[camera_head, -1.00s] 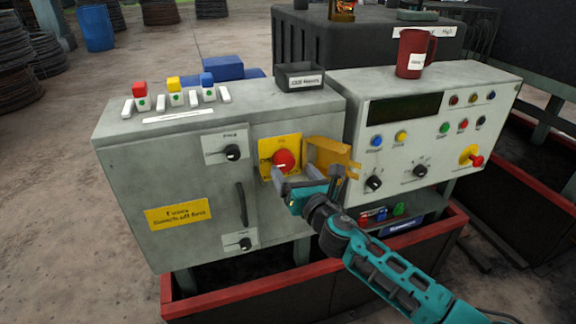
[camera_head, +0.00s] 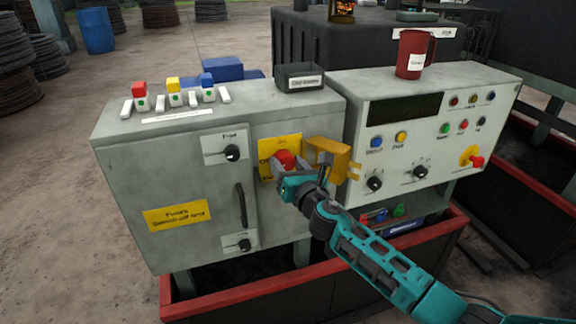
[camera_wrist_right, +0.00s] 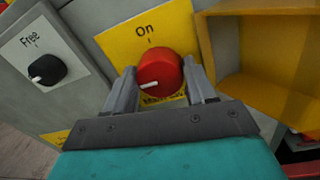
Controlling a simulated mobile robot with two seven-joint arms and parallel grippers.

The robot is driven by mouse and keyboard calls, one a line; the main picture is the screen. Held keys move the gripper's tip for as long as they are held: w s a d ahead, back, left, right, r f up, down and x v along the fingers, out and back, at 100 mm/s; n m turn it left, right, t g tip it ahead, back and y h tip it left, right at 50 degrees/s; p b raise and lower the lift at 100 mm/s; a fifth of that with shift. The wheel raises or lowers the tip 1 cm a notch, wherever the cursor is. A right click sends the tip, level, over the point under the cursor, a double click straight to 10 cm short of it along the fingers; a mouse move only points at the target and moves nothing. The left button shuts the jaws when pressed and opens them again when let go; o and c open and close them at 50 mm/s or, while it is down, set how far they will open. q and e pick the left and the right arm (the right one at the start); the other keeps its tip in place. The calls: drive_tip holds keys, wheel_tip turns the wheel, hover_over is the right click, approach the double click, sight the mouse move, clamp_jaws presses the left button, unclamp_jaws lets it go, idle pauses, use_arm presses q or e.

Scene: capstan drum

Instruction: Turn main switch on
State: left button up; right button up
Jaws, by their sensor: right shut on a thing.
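The main switch is a round red knob (camera_head: 285,160) on a yellow plate (camera_head: 266,147) on the front of the grey cabinet. In the right wrist view the red knob (camera_wrist_right: 159,72) sits between my two fingers, and the plate reads "On" above it. A white mark on the knob points to the lower left. My right gripper (camera_head: 286,168) is shut on the knob; in the right wrist view the gripper (camera_wrist_right: 162,88) has one finger on each side. An open yellow cover (camera_head: 328,156) stands to the right of the knob. My left gripper is not in view.
A black "Free" knob (camera_wrist_right: 46,70) is left of the plate. A dark handle (camera_head: 241,205) is on the cabinet door. A panel with buttons stands to the right, with a red mug (camera_head: 414,54) on top.

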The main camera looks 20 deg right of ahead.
drive_tip(key=c, duration=0.4)
drive_tip(key=shift+c, duration=0.2)
drive_tip(key=m+b, duration=0.1)
drive_tip(key=m, duration=0.3)
drive_tip(key=shift+f+b, duration=0.15)
drive_tip(key=shift+b, duration=0.2)
drive_tip(key=m+b, duration=0.1)
drive_tip(key=m, duration=0.3)
drive_tip(key=shift+m, duration=0.4)
drive_tip(key=m, duration=0.2)
drive_tip(key=m+b, duration=0.1)
drive_tip(key=m, duration=0.2)
drive_tip(key=shift+f+m+t+h, duration=0.1)
drive_tip(key=shift+m+t+h, duration=0.2)
drive_tip(key=shift+h, duration=0.1)
drive_tip(key=shift+m+b, duration=0.35)
drive_tip(key=shift+m, duration=1.65)
